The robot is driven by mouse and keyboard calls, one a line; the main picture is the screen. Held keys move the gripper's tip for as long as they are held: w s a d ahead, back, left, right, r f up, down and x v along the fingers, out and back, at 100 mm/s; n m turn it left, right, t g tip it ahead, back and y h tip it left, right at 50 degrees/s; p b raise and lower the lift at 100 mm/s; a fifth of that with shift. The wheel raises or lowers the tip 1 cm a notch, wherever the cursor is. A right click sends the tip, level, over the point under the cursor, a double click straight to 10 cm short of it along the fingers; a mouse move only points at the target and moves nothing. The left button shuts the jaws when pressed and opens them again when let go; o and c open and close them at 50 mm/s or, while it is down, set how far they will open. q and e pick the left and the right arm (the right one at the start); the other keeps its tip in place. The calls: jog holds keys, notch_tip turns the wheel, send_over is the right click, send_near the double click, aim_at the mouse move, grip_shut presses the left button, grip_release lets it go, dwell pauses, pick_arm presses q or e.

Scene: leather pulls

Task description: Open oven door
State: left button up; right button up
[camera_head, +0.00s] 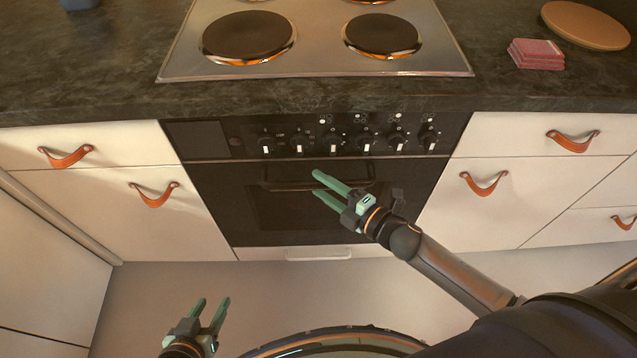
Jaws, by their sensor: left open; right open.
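The black oven door (222,200) is closed below a control panel with several knobs (331,142). Its dark handle bar (290,186) runs across the upper part of the door. My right gripper (323,184) is open and empty in front of the door, with its green fingertips close to the handle in the picture. I cannot tell whether they touch it. The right gripper and arm hide part of the door and the right part of the handle. My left gripper (212,302) is open and empty, low over the floor to the left of the oven.
Cream cabinets with leather pulls (154,195) flank the oven. A hob (320,66) is set in the dark worktop (110,90) above. A pink stack (536,54) and a round wooden board (585,25) lie at right. The floor (150,295) before the oven is clear.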

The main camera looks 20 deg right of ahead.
jog(key=shift+x, duration=0.8)
grip_shut()
dwell(1.0)
